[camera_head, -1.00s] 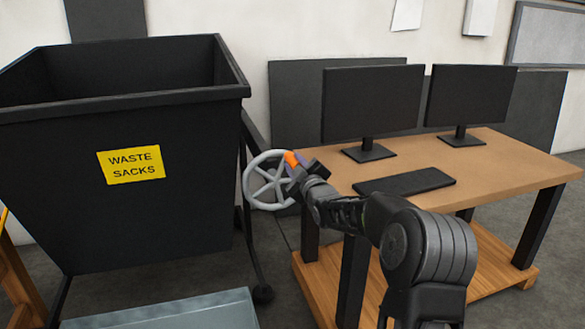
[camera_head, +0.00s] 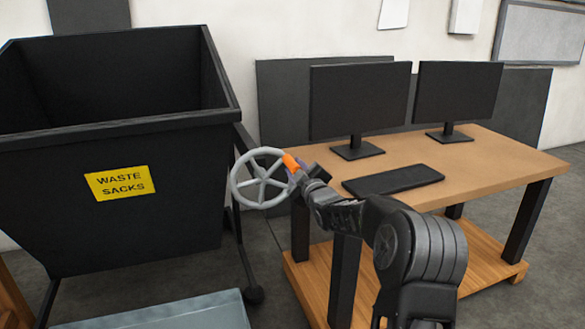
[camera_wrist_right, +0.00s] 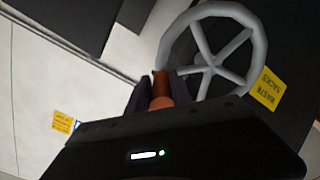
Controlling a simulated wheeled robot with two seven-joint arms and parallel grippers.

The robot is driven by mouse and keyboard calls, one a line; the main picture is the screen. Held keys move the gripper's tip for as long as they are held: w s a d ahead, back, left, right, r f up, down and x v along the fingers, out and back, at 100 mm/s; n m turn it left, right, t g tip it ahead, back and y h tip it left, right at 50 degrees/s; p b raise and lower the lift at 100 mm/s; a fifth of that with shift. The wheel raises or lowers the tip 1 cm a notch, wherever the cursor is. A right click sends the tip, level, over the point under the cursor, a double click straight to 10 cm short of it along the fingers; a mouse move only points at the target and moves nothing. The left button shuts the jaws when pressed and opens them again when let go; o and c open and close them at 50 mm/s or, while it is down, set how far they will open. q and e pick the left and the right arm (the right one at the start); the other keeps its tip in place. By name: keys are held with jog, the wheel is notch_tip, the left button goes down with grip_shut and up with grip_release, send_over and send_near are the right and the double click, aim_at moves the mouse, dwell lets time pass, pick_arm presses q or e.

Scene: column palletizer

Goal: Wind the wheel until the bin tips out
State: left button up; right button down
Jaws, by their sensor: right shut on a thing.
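The grey spoked wheel (camera_head: 259,178) is mounted at the right side of the black bin (camera_head: 110,215), which has a yellow "WASTE SACKS" label (camera_head: 121,183). The bin looks slightly tilted, its open top towards me. My right gripper (camera_head: 293,164) is shut on the wheel's orange handle (camera_head: 290,161), at the upper right of the rim. In the right wrist view the handle (camera_wrist_right: 161,85) sits between the dark fingers (camera_wrist_right: 147,92), with the wheel (camera_wrist_right: 213,50) beyond it. My left gripper is not in view.
A wooden desk (camera_head: 480,165) with two monitors (camera_head: 360,98) and a keyboard (camera_head: 393,179) stands right of the wheel, close under my right arm. A grey-blue container (camera_head: 165,312) lies in front of the bin.

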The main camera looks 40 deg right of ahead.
jog(key=shift+a+f, duration=0.1)
jog(key=shift+f, duration=0.05)
jog(key=shift+s+d+f+b, duration=0.1)
jog(key=shift+d+f+b, duration=0.4)
jog(key=shift+f+b, duration=0.3)
jog(key=shift+s+d+f+b, duration=0.25)
jog(key=shift+d+f+b, duration=0.5)
jog(key=shift+f, duration=0.25)
jog(key=shift+s+d+f+b, duration=0.25)
jog(key=shift+d+f+b, duration=0.45)
jog(key=shift+f, duration=0.35)
jog(key=c, duration=2.1)
grip_release()
